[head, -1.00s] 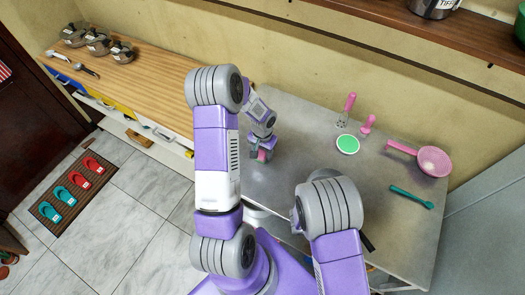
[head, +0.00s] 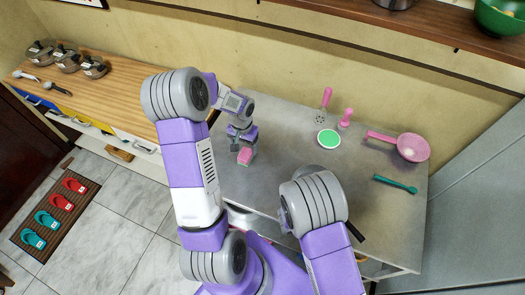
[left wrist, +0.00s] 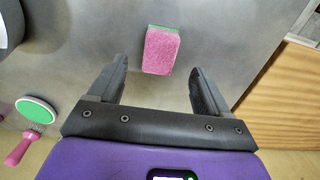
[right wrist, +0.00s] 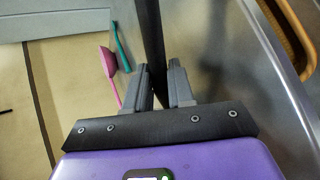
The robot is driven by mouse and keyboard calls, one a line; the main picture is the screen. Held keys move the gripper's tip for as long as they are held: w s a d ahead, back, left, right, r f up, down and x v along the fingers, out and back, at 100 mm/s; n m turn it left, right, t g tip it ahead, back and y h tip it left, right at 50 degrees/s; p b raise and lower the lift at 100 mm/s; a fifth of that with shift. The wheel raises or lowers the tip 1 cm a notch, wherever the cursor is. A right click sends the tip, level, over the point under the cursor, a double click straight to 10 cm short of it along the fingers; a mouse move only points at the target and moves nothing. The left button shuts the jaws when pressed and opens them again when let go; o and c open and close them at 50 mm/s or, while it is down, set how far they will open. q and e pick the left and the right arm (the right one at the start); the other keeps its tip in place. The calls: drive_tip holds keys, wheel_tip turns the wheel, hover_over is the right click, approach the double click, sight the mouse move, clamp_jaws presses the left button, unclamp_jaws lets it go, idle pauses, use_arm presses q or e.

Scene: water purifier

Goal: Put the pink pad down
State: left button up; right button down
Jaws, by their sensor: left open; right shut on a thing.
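The pink pad (head: 244,156), a sponge with a green layer along one side, lies on the grey counter. My left gripper (head: 242,134) is just above it in the head view. In the left wrist view my left gripper (left wrist: 158,68) is open, and the pink pad (left wrist: 162,50) is beyond and between its fingertips, apart from both fingers. My right gripper (right wrist: 159,68) is shut on a long dark object (right wrist: 151,35). Part of that dark object (head: 357,232) shows beside my right arm in the head view; its full shape is hidden.
The wooden counter (head: 130,95) with several pots is at left. The counter's middle is clear.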

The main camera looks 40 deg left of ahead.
sight(245, 154)
use_arm(q)
wheel_tip(245, 154, up, 6)
drive_tip(key=shift+f, duration=0.15)
idle(0.4)
wheel_tip(245, 154, down, 13)
idle(0.8)
drive_tip(key=shift+c, duration=0.2)
